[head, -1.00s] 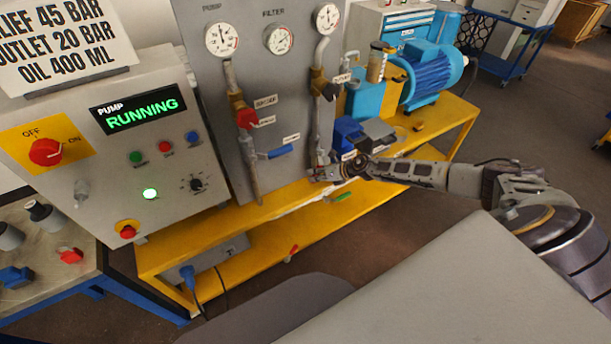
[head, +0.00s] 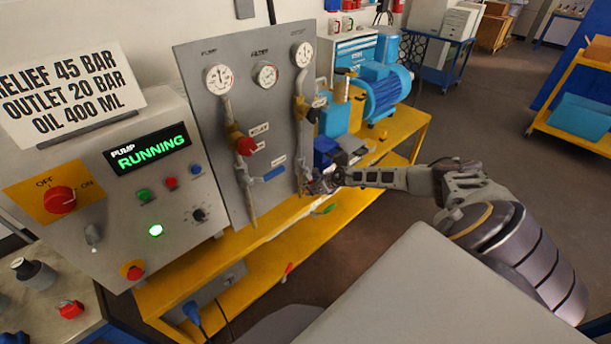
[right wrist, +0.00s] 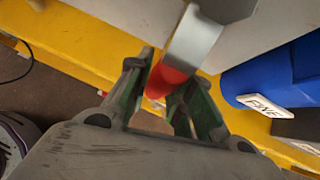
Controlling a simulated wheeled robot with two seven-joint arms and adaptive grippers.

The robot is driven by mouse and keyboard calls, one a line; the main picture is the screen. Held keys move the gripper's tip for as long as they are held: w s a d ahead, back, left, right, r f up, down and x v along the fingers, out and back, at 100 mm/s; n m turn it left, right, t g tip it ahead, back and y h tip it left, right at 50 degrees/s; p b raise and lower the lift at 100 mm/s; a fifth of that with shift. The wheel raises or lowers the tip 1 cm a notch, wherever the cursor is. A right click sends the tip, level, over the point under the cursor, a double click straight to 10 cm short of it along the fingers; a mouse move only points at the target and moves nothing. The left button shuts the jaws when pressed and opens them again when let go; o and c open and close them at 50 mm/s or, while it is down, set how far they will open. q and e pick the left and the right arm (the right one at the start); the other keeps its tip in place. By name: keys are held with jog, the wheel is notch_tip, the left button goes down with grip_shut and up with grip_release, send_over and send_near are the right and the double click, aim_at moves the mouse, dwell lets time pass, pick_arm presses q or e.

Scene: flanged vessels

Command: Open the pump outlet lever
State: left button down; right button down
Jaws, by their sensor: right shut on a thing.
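A metal lever with a red end (right wrist: 168,78) shows in the right wrist view, between the green-padded fingers of my right gripper (right wrist: 172,82). The fingers are shut on its red end. In the head view my right gripper (head: 317,184) is at the foot of the right-hand pipe (head: 301,140) on the grey panel (head: 215,120), and it hides the lever there. A blue lever (head: 274,174) and a red knob (head: 246,146) are further left on the panel, apart from the gripper. My left gripper is not in view.
The pump control box (head: 125,215) reads RUNNING. A yellow bench (head: 270,225) runs under the panel. A blue block (right wrist: 265,75) with a label is close right of my gripper in the wrist view. A blue motor (head: 383,92) stands behind. The floor right of the bench is open.

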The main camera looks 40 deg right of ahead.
jog(key=c, duration=1.3)
grip_release()
jog(key=shift+d, duration=0.1)
jog(key=shift+o, duration=0.2)
jog(key=v, duration=1.2)
